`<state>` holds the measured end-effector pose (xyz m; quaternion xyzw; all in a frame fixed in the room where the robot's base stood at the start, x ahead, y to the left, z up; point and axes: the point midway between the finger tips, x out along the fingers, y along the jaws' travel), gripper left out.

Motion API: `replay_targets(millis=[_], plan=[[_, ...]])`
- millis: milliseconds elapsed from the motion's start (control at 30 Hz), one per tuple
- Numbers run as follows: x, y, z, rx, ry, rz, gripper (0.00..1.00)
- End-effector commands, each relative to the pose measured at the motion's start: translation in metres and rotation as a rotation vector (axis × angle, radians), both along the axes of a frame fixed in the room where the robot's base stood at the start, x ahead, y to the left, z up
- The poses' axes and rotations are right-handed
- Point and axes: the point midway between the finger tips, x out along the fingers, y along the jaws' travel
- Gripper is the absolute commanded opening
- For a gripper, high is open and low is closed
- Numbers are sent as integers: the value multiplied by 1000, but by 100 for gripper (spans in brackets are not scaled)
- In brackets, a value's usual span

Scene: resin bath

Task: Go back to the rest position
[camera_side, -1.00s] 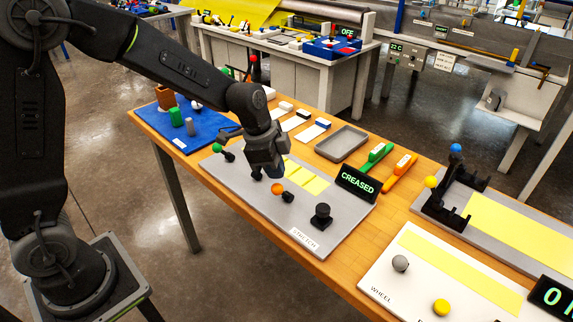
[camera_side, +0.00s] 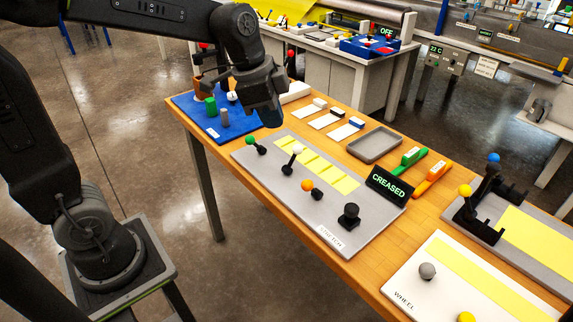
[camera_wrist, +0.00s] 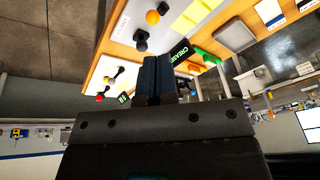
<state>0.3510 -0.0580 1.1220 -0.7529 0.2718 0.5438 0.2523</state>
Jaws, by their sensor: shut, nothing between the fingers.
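My gripper (camera_side: 270,118) hangs in the air over the left end of the grey stretch board (camera_side: 350,230), near the blue mat. Its dark fingers point down and are shut together with nothing between them. The fingers also show side by side in the wrist view (camera_wrist: 155,75). The stretch board carries a green-knobbed lever (camera_side: 250,140), a white-knobbed lever (camera_side: 297,150), an orange-knobbed lever (camera_side: 307,185) and a black knob (camera_side: 349,213). The gripper is apart from all of them. Yellow strips (camera_side: 318,163) lie along the board.
A sign reading CREASED (camera_side: 389,188) stands at the board's right corner. A blue mat (camera_side: 212,132) with small blocks lies left. A grey tray (camera_side: 374,145), green (camera_side: 408,160) and orange (camera_side: 433,177) handled tools lie behind. A wheel panel (camera_side: 440,255) is at right. Air above the board is clear.

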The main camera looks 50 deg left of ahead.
Motion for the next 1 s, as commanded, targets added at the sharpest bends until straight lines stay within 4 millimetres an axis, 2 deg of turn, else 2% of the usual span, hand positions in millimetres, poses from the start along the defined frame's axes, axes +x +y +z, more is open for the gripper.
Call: replay_targets(millis=[33, 200, 300, 400, 600, 1000], plan=[[-20, 0, 8, -5, -22, 76, 0], [-81, 2, 15, -49, -77, 365, 0], [-109, 4, 12, -84, -111, 514, 0], [-130, 6, 8, -118, -139, 627, 0], [-147, 9, 1, -155, -163, 737, 0], [-148, 9, 0, -158, -163, 745, 0]])
